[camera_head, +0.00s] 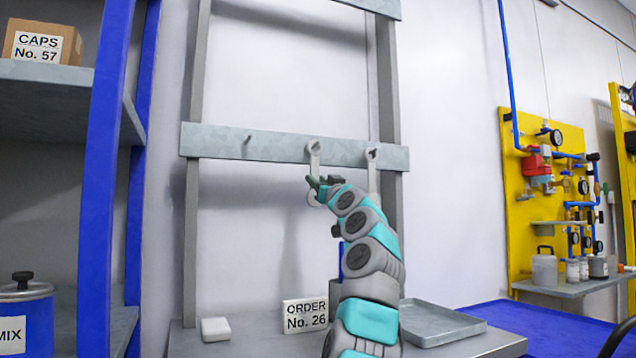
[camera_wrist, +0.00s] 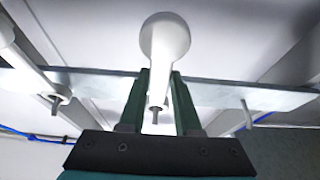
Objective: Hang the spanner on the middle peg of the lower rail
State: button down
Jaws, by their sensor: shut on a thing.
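The spanner (camera_head: 314,163) is light grey and upright in front of the lower rail (camera_head: 210,140). My gripper (camera_head: 316,184) is shut on its shaft below the upper end. The spanner's upper ring overlaps the middle peg (camera_head: 314,147) in the head view; I cannot tell whether the peg passes through it. A peg tip (camera_wrist: 155,116) shows just beyond the shaft.
Another grey tool (camera_head: 372,170) hangs on the right peg, close beside my gripper. The left peg (camera_head: 247,141) is bare. Below stand a grey tray (camera_head: 440,325), an order card (camera_head: 305,315) and a white block (camera_head: 215,329). A blue shelf post (camera_head: 105,180) rises at left.

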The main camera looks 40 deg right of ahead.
jog(key=c, duration=0.5)
grip_release()
jog(key=shift+b+v, duration=3.95)
jog(key=shift+b, duration=0.1)
